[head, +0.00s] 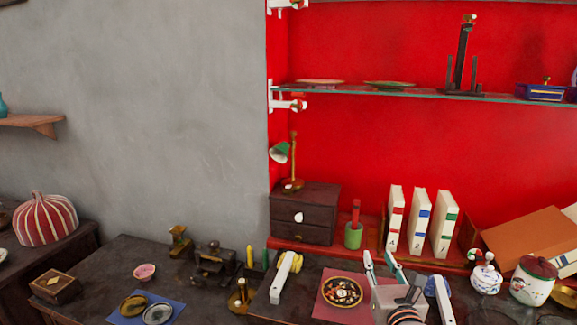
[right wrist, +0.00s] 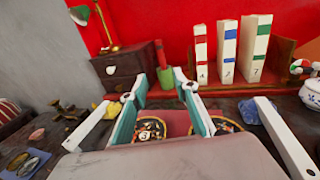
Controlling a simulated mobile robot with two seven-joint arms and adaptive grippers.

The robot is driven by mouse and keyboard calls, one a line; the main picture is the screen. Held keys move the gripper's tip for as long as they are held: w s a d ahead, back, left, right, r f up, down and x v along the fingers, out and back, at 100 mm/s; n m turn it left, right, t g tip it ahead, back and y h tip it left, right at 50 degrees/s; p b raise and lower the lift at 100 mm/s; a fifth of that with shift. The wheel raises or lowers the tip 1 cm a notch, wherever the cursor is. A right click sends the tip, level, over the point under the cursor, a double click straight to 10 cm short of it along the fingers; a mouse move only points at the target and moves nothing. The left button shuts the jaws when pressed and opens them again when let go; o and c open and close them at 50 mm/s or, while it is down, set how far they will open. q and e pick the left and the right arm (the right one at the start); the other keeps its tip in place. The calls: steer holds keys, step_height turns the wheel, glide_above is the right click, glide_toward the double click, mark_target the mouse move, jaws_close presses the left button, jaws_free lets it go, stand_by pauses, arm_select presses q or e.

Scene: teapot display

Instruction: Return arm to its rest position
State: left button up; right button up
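My right gripper (head: 381,262) is at the lower middle of the head view, above the dark table. Its two white fingers with teal pads stand apart, and nothing shows between their tips. The right wrist view also shows the open right gripper (right wrist: 160,78), its fingers pointing toward the red wall shelf. A patterned round plate (head: 342,291) on a pink mat (head: 322,312) lies to the left of the gripper in the head view. My left gripper and arm are not in the head view.
A dark drawer box (head: 303,220), a green cup (head: 353,236) and several numbered books (head: 419,222) stand behind the gripper. A white lidded jar (head: 533,283) stands to the right. White bars (head: 286,277) (head: 443,300) flank the gripper. Small brass items crowd the left table.

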steer(key=s+d+f+m+g, duration=0.1)
steer(key=s+f+m, duration=0.1)
steer(key=m, duration=0.1)
steer(key=s+d+f+m+g+h, duration=0.1)
steer(key=s+f+m, duration=0.2)
steer(key=s+d+f+m+g+h, duration=0.1)
steer(key=s+f+m, duration=0.1)
steer(key=m, duration=0.1)
steer(key=shift+s+d+f+m, duration=0.15)
steer(key=shift+d+f+m, duration=0.1)
steer(key=shift+d+m, duration=0.15)
steer(key=s+d+f+m+g+h, duration=0.1)
steer(key=s+d+f+m+g, duration=0.25)
steer(key=s+m, duration=0.35)
steer(key=s+d+f+m+g, duration=0.25)
steer(key=s+f+m, duration=0.2)
steer(key=s, duration=0.45)
steer(key=s+d+f+m+g+h, duration=0.1)
steer(key=s+d+f+m+g, duration=0.2)
steer(key=s+m, duration=0.45)
steer(key=a+f+m+t+y, duration=0.2)
steer(key=a+f+t+y, duration=0.2)
steer(key=a+f, duration=0.9)
steer(key=a+y, duration=0.2)
steer(key=y, duration=0.1)
steer(key=shift+w+f+t, duration=0.3)
steer(key=shift+t, duration=0.1)
steer(key=shift+a, duration=0.1)
